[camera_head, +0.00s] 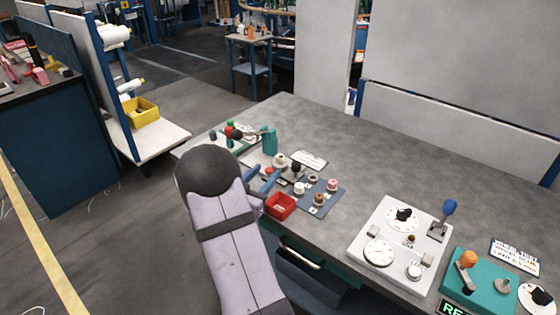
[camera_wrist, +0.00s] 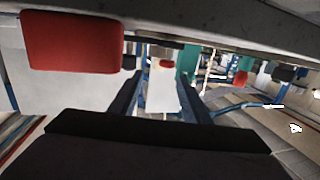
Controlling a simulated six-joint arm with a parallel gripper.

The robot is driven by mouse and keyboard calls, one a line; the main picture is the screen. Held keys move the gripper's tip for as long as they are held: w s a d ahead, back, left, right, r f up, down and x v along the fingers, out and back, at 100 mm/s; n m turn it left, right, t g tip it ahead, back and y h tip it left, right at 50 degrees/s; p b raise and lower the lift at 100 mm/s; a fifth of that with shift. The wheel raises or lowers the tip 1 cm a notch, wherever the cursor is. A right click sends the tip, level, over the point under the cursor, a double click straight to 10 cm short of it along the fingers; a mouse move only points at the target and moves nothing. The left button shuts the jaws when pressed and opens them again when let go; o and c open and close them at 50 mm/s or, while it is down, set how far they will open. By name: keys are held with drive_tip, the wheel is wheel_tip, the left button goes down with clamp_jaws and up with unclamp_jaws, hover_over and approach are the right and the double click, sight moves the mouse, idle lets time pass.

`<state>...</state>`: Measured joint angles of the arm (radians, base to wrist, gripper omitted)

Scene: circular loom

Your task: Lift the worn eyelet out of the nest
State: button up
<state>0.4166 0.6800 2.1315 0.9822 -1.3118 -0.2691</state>
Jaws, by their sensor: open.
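My gripper (camera_head: 268,181) is open beside the left end of the small parts on the table, partly hidden by my arm. In the wrist view its two dark fingers (camera_wrist: 160,98) stand apart, with nothing held between them. Just past the fingers is a dark-topped fixture (camera_head: 296,168) on a pale base; whether this is the nest cannot be told. Small ringed parts sit close by: a cream one (camera_head: 280,159), a white one (camera_head: 299,188), a pink one (camera_head: 332,185) and a brownish one (camera_head: 319,200). Which is the worn eyelet is too small to tell.
A red bin (camera_head: 281,206) stands right of my gripper; it looms at upper left in the wrist view (camera_wrist: 72,42). The ringed parts stand on or by a blue mat (camera_head: 331,196). A teal post (camera_head: 270,141) stands behind. A white dial panel (camera_head: 377,276) lies right. The table's back is clear.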

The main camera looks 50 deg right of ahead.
sight(278, 159)
drive_tip(key=shift+s+d, duration=0.2)
drive_tip(key=shift+s, duration=0.1)
drive_tip(key=shift+w+d+r, duration=0.1)
drive_tip(key=shift+d+r, duration=0.05)
drive_tip(key=shift+d, duration=0.25)
drive_tip(key=shift+w+p+x, duration=0.1)
drive_tip(key=shift+p+x, duration=0.65)
drive_tip(key=shift+x, duration=0.85)
drive_tip(key=shift+w+p+x, duration=0.15)
drive_tip(key=shift+p+x, duration=0.6)
drive_tip(key=shift+x, duration=0.9)
clamp_jaws()
